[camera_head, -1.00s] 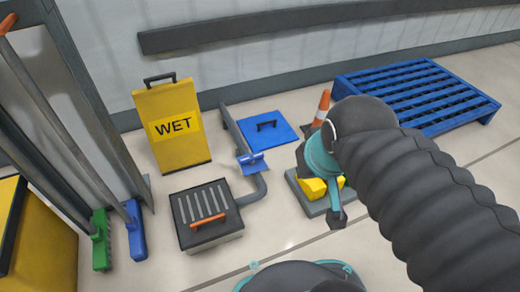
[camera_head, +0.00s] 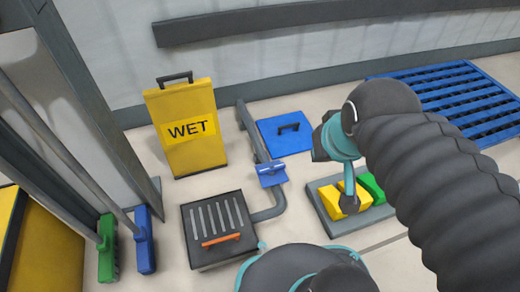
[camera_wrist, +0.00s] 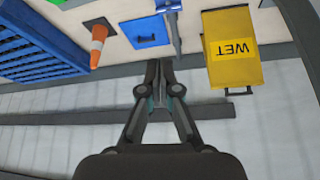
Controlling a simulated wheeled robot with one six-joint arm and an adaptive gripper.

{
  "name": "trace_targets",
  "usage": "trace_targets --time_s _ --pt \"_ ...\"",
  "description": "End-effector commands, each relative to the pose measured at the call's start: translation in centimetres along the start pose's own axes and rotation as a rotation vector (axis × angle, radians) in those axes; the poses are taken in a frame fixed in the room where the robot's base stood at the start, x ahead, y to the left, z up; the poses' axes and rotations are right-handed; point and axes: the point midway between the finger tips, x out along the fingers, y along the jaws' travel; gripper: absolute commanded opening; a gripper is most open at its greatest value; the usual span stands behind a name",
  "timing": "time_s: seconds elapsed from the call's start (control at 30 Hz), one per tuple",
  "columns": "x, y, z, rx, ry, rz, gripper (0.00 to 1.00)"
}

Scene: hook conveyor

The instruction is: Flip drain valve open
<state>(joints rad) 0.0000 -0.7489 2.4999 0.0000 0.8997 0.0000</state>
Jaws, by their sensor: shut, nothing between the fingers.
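The drain valve shows a blue lever (camera_head: 271,173) on a grey pipe (camera_head: 250,135) that runs along the floor and bends to the drain box. The drain box (camera_head: 217,230) has a slotted top and an orange handle (camera_head: 221,240). In the wrist view my gripper (camera_wrist: 160,66) is shut with its fingertips together and empty, in line with the pipe (camera_wrist: 172,35). It is apart from the blue lever. In the head view my arm hangs to the right of the lever, and I cannot make out the fingertips there.
A yellow WET sign (camera_head: 188,128) stands behind the drain box. A blue lid (camera_head: 284,133) lies right of the pipe. Yellow and green blocks sit on a grey mat (camera_head: 327,207). A blue pallet (camera_head: 468,103) is at right; an orange cone (camera_wrist: 98,45) shows in the wrist view.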

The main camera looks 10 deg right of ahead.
Motion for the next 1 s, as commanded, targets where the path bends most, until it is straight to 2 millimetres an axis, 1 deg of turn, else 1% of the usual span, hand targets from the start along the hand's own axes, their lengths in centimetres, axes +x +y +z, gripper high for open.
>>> trace_targets --time_s 0.3,0.37,0.47,0.57,0.73,0.87,1.0 --pt "0.0 0.0 0.0 0.000 0.000 0.000 0.00" --pt "-0.1 0.0 -0.3 -0.001 -0.003 0.000 0.00" --pt "-0.1 -0.1 -1.2 -0.005 -0.018 -0.001 0.00" --pt "0.1 -0.2 -2.9 -0.012 -0.044 -0.003 0.00" --pt "1.1 -0.6 -6.8 -0.028 -0.101 -0.007 0.00" --pt "2.3 -0.9 -9.6 -0.040 -0.147 -0.009 0.00" --pt "4.1 -1.3 -12.5 -0.055 -0.195 -0.012 0.00"
